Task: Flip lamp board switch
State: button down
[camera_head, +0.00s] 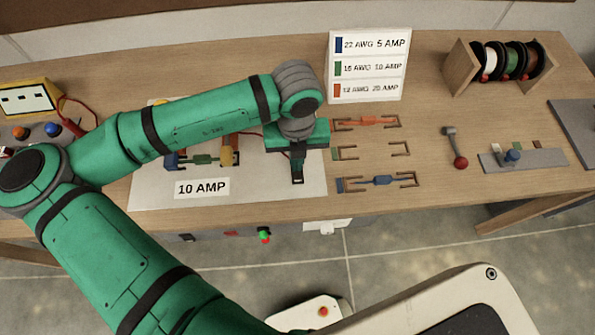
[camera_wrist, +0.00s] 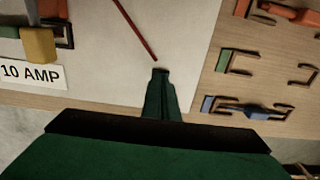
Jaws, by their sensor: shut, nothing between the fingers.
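The white lamp board (camera_head: 255,195) lies on the bench with a 10 AMP label (camera_head: 202,188) at its front. In the wrist view the shut fingertips (camera_wrist: 160,72) are near the end of a red wire (camera_wrist: 137,32).
Right of the board lie an orange fuse (camera_head: 367,122) and a blue fuse (camera_head: 382,181) in clips, with an empty clip pair between them. A fuse chart (camera_head: 368,65) stands behind. A red-knobbed lever (camera_head: 460,162) and a wire spool rack (camera_head: 500,65) are further right.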

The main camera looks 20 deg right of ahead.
jog(key=shift+w+r, duration=0.2)
jog(key=shift+r, duration=2.45)
jog(key=shift+s+d+r, duration=0.1)
jog(key=shift+s+r, duration=0.1)
jog(key=shift+r, duration=0.5)
